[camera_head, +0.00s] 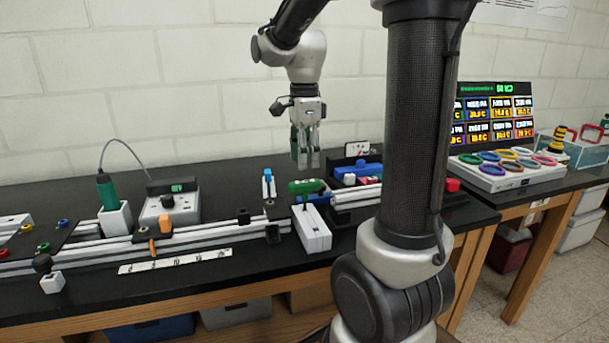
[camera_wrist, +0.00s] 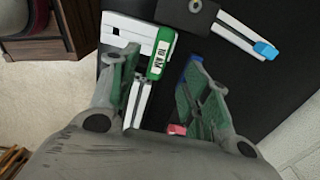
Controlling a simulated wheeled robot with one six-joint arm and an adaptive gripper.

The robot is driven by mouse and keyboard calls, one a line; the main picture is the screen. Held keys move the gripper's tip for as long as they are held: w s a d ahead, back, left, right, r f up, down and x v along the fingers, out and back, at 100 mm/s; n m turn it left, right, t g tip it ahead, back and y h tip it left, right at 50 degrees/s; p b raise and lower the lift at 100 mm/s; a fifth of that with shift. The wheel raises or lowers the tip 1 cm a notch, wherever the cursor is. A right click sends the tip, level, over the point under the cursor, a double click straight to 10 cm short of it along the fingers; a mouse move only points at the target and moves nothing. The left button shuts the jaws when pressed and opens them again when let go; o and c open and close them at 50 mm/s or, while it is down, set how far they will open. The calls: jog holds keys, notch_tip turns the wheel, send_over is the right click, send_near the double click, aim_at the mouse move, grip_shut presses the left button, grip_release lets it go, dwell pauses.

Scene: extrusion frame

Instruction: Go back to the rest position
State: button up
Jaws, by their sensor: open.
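My gripper (camera_head: 308,165) hangs at the end of my arm above the black bench, fingers pointing down. It is apart from everything below it. In the wrist view my gripper (camera_wrist: 160,95) shows its two green-padded fingers spread, with no object held between them. Below the fingers lies a green labelled piece (camera_wrist: 162,54), which is also in the head view (camera_head: 306,187) on top of a white block (camera_head: 312,228). My upright arm link hides part of the bench to the right.
An aluminium rail (camera_head: 205,235) runs along the bench. A green-handled tool (camera_head: 106,190) stands in a white holder at left, beside a grey box (camera_head: 170,205). A blue-tipped post (camera_head: 268,183) stands close to the gripper. Coloured rings (camera_head: 508,162) and a display lie right. Air above the bench is clear.

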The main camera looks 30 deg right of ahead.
notch_tip(320, 180, up, 4)
jog(key=s+a+f+n+t, duration=0.1)
jog(key=s+n+t, duration=0.1)
jog(key=s+n, duration=0.6)
jog(key=s+a+f+n+t, duration=0.1)
jog(key=s+a+n+t, duration=0.1)
jog(key=s+n, duration=0.6)
jog(key=shift+s+n, duration=0.3)
jog(key=shift+n, duration=2.3)
jog(key=shift+f, duration=0.1)
dwell(0.7)
